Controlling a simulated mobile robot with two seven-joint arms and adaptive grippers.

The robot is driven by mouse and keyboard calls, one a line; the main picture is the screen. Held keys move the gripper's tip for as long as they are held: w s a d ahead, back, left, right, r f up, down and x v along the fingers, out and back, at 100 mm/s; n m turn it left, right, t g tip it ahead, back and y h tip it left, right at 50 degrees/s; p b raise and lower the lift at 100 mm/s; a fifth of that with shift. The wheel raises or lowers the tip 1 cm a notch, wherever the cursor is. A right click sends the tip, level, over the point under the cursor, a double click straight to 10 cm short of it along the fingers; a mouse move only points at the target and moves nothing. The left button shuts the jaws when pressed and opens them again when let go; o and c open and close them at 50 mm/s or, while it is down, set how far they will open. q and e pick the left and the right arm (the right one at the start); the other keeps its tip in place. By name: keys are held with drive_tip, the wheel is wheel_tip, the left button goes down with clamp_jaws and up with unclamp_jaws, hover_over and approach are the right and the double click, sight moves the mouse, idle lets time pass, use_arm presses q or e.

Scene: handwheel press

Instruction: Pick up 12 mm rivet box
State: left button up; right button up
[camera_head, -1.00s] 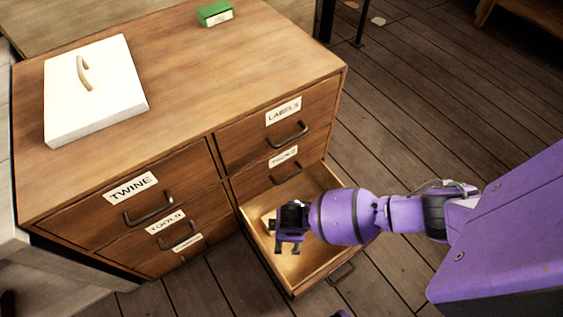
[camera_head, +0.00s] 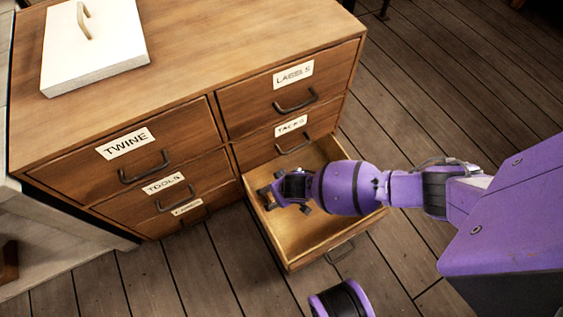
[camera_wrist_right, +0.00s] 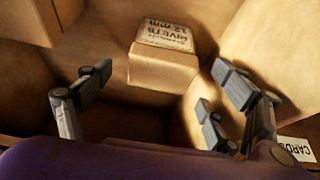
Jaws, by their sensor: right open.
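The 12 mm rivet box (camera_wrist_right: 163,66) is a small tan carton with a printed label on its top, seen in the right wrist view. It sits inside the open drawer, near the upper middle of that view. My right gripper (camera_wrist_right: 160,105) is open, its fingers spread to either side below the box and apart from it. In the head view my right gripper (camera_head: 284,190) reaches into the open bottom drawer (camera_head: 310,250). There the box is hidden or too small to tell behind the gripper. My left gripper is not in view.
The wooden cabinet (camera_head: 225,50) has closed drawers labelled TWINE, TOOLS, LABELS and TACKS. The drawer walls stand close around my right gripper. Plank floor (camera_head: 440,110) is free to the right.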

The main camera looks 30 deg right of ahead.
drive_tip(key=x, duration=0.1)
drive_tip(key=b+x, duration=0.1)
drive_tip(key=x, duration=0.1)
drive_tip(key=shift+w+a, duration=0.15)
drive_tip(key=shift+w, duration=0.15)
drive_tip(key=shift+r, duration=0.15)
drive_tip(key=shift+c, duration=0.3)
drive_tip(key=c, duration=1.6)
